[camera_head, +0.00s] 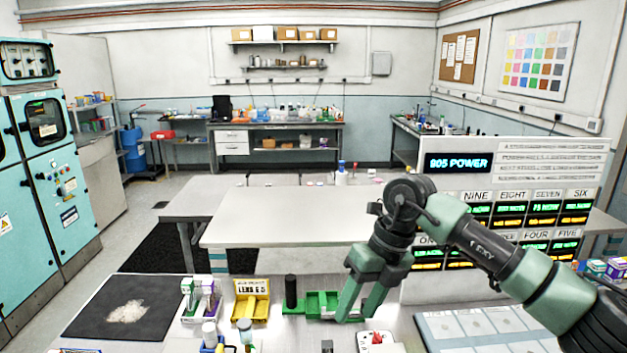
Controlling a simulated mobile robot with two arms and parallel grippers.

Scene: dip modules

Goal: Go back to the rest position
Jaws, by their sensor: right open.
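My right arm comes in from the right edge, and its green gripper (356,316) points down over the front bench (285,335). Its two fingers are apart and I see nothing held between them. The gripper is in front of the right end of a green tray (318,300) and hides part of it; I cannot tell whether they touch. A black cylinder (291,291) stands upright at the tray's left end. My left gripper is not in view.
A yellow bin (251,301) and a white rack (199,297) stand left of the tray. A display panel (487,163) rises behind my right arm. A white block with red (377,339) lies below the gripper. A black mat (85,318) holds a pale pile.

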